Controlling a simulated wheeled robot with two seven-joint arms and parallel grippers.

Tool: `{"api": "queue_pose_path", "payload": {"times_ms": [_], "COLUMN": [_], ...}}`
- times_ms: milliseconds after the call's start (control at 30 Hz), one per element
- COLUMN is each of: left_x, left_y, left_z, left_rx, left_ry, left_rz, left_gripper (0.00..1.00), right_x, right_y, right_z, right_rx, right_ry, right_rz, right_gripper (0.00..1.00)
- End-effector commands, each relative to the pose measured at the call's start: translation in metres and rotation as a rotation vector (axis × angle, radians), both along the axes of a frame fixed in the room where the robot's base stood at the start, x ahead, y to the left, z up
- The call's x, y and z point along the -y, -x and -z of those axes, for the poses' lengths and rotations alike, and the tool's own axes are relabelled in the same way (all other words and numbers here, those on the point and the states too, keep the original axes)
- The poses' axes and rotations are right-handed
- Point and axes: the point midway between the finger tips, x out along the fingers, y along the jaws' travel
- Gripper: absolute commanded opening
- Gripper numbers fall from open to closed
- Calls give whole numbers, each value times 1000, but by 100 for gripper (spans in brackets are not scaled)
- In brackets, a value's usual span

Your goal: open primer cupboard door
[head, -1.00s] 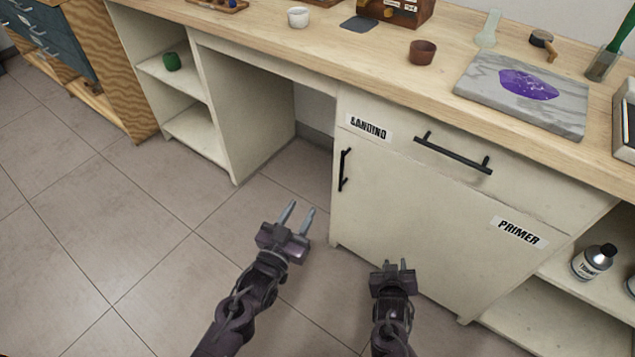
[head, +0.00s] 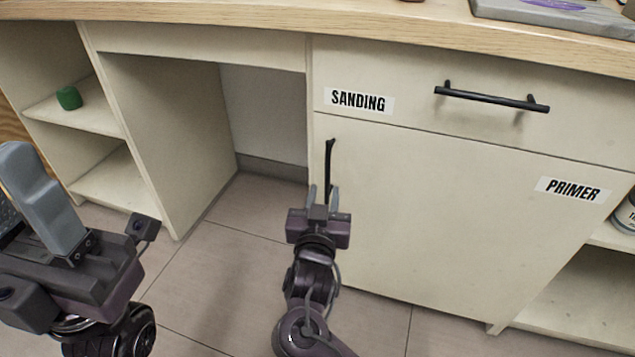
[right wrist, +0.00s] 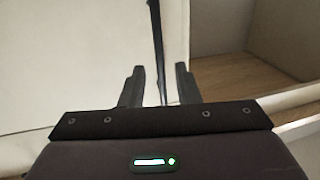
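The primer cupboard door (head: 440,220) is a cream panel with a "PRIMER" label (head: 573,190) at its upper right. It looks closed, flush with the cabinet front. Its black vertical handle (head: 329,160) is near the left edge. My right gripper (head: 321,195) is open at the lower part of this handle. In the right wrist view the handle (right wrist: 157,45) runs down between the two spread fingers (right wrist: 160,85), with gaps on both sides. My left gripper (head: 40,200) is large and close at the left, away from the door; its finger opening is unclear.
Above the door is a drawer with a "SANDING" label (head: 358,101) and a horizontal black handle (head: 490,97). An open knee space is left of the door. A shelf with a green object (head: 69,98) is farther left. Open shelves with a bottle (head: 626,214) are at right.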

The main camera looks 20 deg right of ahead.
Motion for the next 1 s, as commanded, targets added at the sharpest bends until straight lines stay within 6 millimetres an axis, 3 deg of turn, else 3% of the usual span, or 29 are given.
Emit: {"api": "queue_pose_path", "payload": {"times_ms": [100, 400, 767, 1000], "left_x": [0, 4, 5, 5], "left_y": [0, 3, 4, 4], "left_z": [6, -2, -5, -5], "left_rx": [11, 55, 62, 63], "left_ry": [0, -6, -7, -7], "left_rz": [-1, -2, -2, -2], "left_gripper": [36, 36, 36, 36], "right_x": [8, 23, 26, 26], "right_y": [-18, -56, -62, -62], "right_z": [1, 2, 0, 0], "right_rx": [2, 0, -3, -3], "right_ry": [2, 3, 1, 1], "right_rz": [2, -1, -1, -1], "right_gripper": [29, 29, 29, 0]}}
